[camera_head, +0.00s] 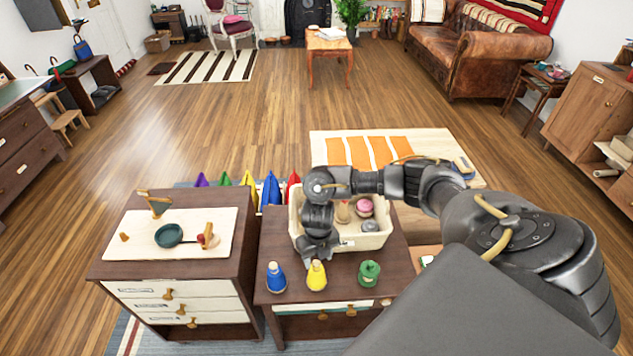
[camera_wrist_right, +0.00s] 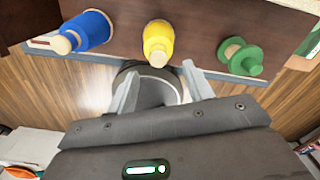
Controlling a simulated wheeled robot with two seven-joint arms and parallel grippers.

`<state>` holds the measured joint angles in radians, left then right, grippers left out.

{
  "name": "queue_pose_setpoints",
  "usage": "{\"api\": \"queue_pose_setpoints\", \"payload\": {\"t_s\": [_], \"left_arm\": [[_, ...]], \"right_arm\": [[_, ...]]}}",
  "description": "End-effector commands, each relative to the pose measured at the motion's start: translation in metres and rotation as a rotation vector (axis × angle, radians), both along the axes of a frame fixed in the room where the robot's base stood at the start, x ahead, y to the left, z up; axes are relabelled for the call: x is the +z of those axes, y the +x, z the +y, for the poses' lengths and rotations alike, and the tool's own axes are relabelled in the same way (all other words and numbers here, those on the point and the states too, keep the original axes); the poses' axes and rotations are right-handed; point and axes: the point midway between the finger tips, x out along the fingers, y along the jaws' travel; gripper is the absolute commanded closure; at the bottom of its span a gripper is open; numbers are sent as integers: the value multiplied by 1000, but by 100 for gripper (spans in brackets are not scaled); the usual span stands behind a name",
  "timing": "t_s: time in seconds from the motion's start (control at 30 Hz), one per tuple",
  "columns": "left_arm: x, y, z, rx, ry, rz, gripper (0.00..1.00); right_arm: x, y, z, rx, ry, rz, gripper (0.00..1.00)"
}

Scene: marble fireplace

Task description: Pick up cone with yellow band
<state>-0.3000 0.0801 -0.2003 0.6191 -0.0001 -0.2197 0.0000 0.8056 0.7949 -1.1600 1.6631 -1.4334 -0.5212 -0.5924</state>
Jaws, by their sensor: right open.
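A yellow cone (camera_head: 316,275) stands upright on the right-hand dark wooden cabinet (camera_head: 262,250), near its front edge. It has a pale top. In the right wrist view the yellow cone (camera_wrist_right: 158,42) is just beyond the fingertips, between their lines. My right gripper (camera_head: 318,252) is above and behind the yellow cone in the head view. In the right wrist view the right gripper (camera_wrist_right: 160,85) is open, with nothing between its fingers. My left gripper is not in view.
A blue cone (camera_head: 276,278) and a green spool-like piece (camera_head: 369,273) flank the yellow cone. A cream bin (camera_head: 370,241) with several items stands behind. A second cabinet (camera_head: 245,250) is at left, across a narrow gap.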

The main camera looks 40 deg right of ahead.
Motion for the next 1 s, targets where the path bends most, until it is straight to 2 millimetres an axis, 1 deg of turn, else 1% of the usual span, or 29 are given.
{"api": "queue_pose_setpoints", "payload": {"t_s": [0.17, 0.4, 0.5, 0.6, 0.77, 0.87, 1.0], "left_arm": [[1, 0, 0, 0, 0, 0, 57], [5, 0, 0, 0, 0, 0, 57], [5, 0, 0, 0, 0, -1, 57], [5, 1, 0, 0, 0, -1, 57], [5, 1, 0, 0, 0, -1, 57], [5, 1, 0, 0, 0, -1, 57], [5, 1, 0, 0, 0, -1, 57]], "right_arm": [[-5, 1, 0, 0, 0, 1, 49], [-40, 8, -2, -2, 0, 2, 49], [-49, 8, -1, -2, 0, 0, 49], [-52, 8, -1, 1, 0, 0, 49], [-52, 8, -1, 1, 1, -1, 49], [-52, 8, -1, 1, 1, -1, 59], [-52, 8, -1, 0, 1, -1, 78]]}}
